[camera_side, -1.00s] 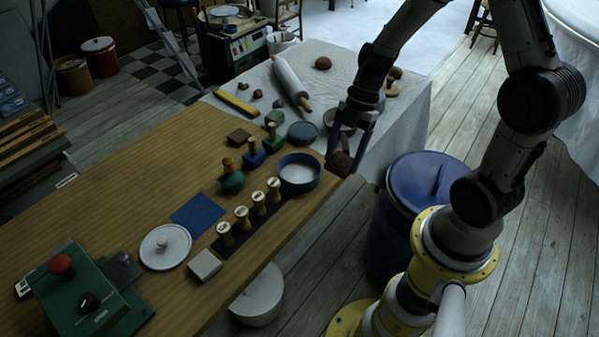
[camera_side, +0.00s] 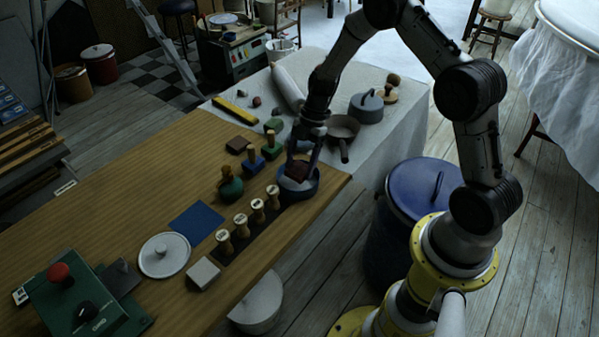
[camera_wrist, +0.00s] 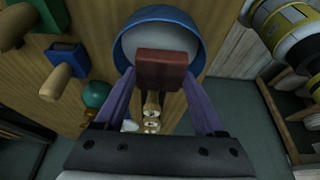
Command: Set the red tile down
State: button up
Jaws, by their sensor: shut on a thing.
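My gripper (camera_side: 299,171) is shut on the red tile (camera_wrist: 166,66), a small dark red block. It holds the tile over the blue bowl (camera_side: 313,190) near the right end of the wooden table. The tile also shows small and dark between the fingers in the side view (camera_side: 297,168). In the wrist view the tile covers part of the pale inside of the bowl (camera_wrist: 128,24), with a finger on each side. I cannot tell how high the tile is above the bowl's contents.
A row of wooden stamps (camera_side: 241,225) stands left of the bowl. Green and blue handled stamps (camera_side: 254,164) stand behind it. A blue square (camera_side: 197,221), a white lid (camera_side: 163,255) and a pale block (camera_side: 203,273) lie farther left. A pan (camera_side: 342,128) sits at the right.

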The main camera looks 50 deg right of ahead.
aim_at(301, 166)
jog(key=shift+w+f, duration=0.15)
jog(key=shift+f, duration=1.5)
jog(key=shift+f, duration=0.15)
jog(key=o, duration=1.4)
jog(key=shift+o, duration=0.2)
